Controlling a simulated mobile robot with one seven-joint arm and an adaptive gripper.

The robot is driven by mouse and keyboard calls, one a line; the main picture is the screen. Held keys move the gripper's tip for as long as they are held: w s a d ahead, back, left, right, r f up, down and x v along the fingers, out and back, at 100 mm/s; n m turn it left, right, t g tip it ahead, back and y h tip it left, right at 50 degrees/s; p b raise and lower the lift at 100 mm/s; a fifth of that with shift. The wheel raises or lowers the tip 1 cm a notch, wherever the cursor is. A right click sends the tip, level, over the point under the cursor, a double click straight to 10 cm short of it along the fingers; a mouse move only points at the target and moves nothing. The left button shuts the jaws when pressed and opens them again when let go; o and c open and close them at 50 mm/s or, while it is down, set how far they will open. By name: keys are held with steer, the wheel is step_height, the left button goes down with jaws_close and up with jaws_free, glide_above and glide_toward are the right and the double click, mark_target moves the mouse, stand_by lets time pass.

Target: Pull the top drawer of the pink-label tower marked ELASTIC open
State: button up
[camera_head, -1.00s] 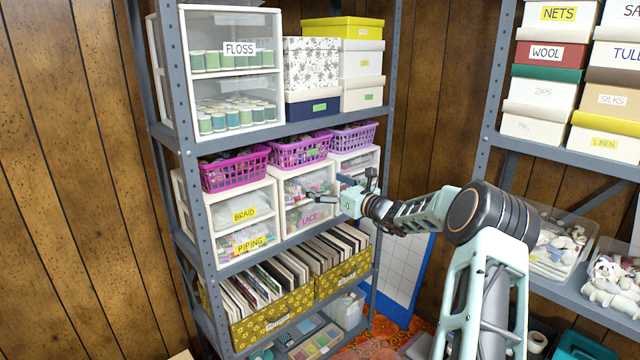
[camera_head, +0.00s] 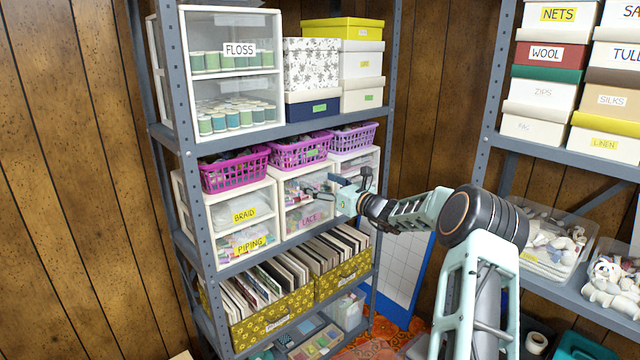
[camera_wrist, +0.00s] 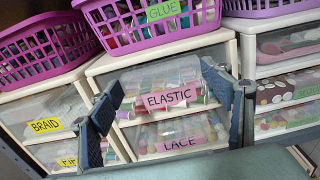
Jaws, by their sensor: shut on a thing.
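The pink-label tower (camera_head: 272,172) stands in the middle of the shelf, with a white frame and clear drawers. Its top drawer, with the pink ELASTIC label (camera_wrist: 170,97), is above the LACE drawer (camera_wrist: 182,142). My gripper (camera_wrist: 163,99) is at the ELASTIC drawer front, one finger on each side of the label, shut on that drawer's front part. The exact contact is not clear. In the head view my gripper (camera_head: 324,187) hides the ELASTIC label. I cannot tell whether the drawer stands out from the frame.
A purple basket labelled GLUE (camera_wrist: 160,22) sits on top of the tower. The BRAID and PIPING tower (camera_head: 243,225) is close on the left, and another drawer tower (camera_wrist: 283,80) is on the right. A shelf post (camera_head: 383,150) stands right of my gripper.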

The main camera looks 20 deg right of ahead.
steer(key=shift+c, duration=0.8)
steer(key=shift+s+d, duration=0.15)
steer(key=shift+s, duration=0.1)
steer(key=p+v, duration=0.1)
steer(key=v, duration=1.7)
steer(key=shift+s+d, duration=0.15)
steer(key=shift+s, duration=0.2)
steer(key=shift+s+d+p, duration=0.1)
steer(key=shift+s+p, duration=0.2)
steer(key=shift+s, duration=0.05)
jaws_close()
steer(key=o, duration=1.7)
jaws_free()
steer(key=shift+w, duration=0.1)
steer(key=v, duration=1.2)
steer(key=shift+f, duration=0.1)
